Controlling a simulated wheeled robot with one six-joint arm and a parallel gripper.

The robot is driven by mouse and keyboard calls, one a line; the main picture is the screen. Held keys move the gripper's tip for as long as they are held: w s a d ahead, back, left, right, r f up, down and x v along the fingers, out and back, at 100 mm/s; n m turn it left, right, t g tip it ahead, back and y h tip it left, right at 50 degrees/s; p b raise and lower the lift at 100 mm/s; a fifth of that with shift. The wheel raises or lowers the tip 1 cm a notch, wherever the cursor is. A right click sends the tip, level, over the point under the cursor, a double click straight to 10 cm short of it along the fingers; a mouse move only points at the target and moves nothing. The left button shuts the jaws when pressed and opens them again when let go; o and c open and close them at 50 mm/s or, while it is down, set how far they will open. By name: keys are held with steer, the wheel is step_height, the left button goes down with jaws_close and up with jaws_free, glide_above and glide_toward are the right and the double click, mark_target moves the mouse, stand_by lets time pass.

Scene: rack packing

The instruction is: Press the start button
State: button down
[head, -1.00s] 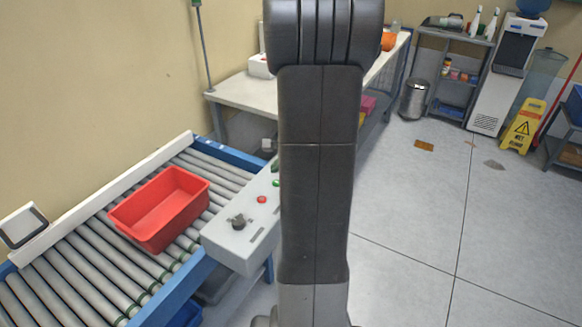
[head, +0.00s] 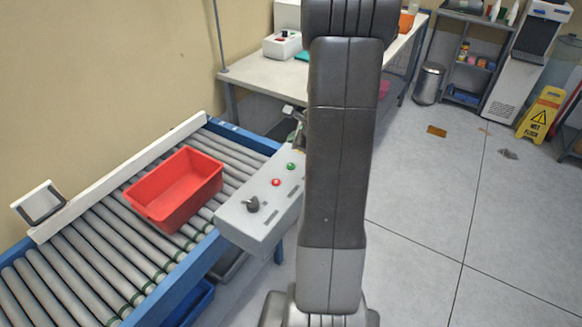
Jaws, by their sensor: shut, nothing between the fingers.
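A grey control box (head: 238,226) is fixed at the near side of the roller conveyor. On its sloped top are a green button (head: 291,166), a red button (head: 276,182) and a black knob (head: 252,204). No lettering can be read; the green one looks like the start button. My gripper (head: 295,113) shows only in part, just left of my dark arm link, beyond and above the green button in the picture. It is shut and holds nothing. Its gap to the button cannot be judged. My arm hides the right end of the box.
A red bin (head: 149,211) sits on the conveyor rollers (head: 85,255), left of the box. A white table (head: 250,77) with a small white device (head: 282,45) stands behind. The floor to the right is open, with a yellow wet-floor sign (head: 540,112) farther off.

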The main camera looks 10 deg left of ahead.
mark_target(293, 167)
steer(key=shift+f+b, duration=3.25)
steer(key=shift+f, duration=0.75)
steer(key=shift+f, duration=0.1)
steer(key=shift+f+b, duration=0.3)
steer(key=shift+b, duration=0.1)
steer(key=shift+f+b, duration=0.4)
steer(key=shift+b, duration=0.05)
steer(key=shift+r, duration=0.1)
steer(key=shift+r+p, duration=0.7)
steer(key=shift+r, duration=0.05)
step_height(293, 167, up, 5)
steer(key=p, duration=0.4)
